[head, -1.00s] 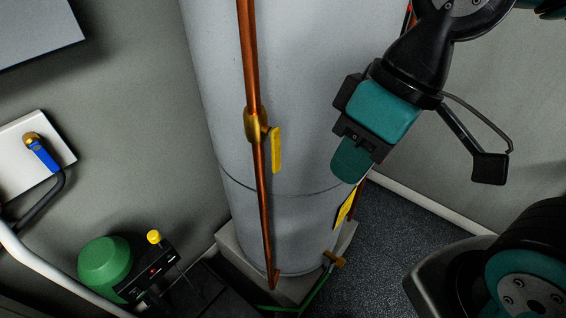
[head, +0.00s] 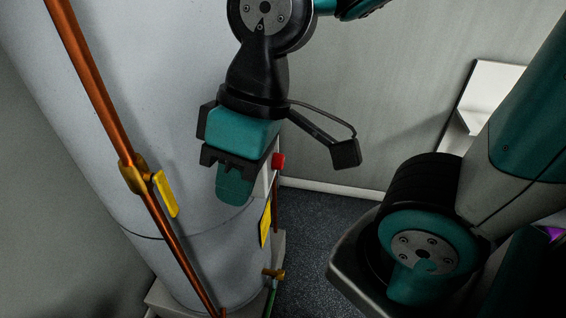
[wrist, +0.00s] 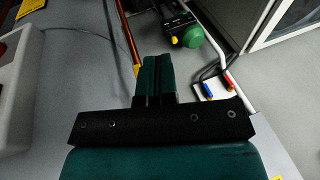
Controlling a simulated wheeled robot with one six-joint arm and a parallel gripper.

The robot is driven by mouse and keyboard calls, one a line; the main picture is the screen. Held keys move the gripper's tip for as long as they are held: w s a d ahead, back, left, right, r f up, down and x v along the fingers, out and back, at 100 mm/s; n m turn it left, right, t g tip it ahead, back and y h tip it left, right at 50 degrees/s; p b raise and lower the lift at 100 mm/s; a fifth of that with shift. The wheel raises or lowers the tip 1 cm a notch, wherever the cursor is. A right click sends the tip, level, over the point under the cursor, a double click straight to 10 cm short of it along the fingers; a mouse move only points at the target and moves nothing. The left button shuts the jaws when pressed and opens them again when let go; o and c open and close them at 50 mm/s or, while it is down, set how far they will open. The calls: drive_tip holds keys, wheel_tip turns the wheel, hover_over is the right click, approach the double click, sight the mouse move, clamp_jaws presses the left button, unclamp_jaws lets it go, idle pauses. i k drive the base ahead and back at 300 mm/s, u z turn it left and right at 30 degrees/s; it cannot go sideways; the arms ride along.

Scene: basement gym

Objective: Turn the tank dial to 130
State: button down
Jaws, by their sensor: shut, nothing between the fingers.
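The tank is a tall pale grey cylinder (head: 165,120) on the left of the head view. A pale box (head: 264,180) shows at its right side, mostly behind my gripper, with a small red part (head: 278,161) on its edge. I cannot tell whether that part is the dial. No dial face or numbers can be read. My gripper (head: 235,188) hangs fingers down in front of the tank, shut and empty. In the wrist view my shut fingers (wrist: 158,75) point away from the camera. A white rounded box (wrist: 18,85) is at the left edge there.
A copper pipe (head: 98,90) with a yellow valve handle (head: 166,194) runs down the tank. A yellow tag (head: 265,223) and brass tap (head: 273,273) are lower right. A green vessel (wrist: 192,37) and white pipe (wrist: 238,85) show in the wrist view. Dark floor (head: 310,225) is clear.

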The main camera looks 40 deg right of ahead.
sight(278, 160)
drive_tip(key=u, duration=1.15)
drive_tip(key=k, duration=1)
drive_tip(key=z, duration=1.65)
drive_tip(key=i, duration=0.5)
drive_tip(key=z, duration=0.05)
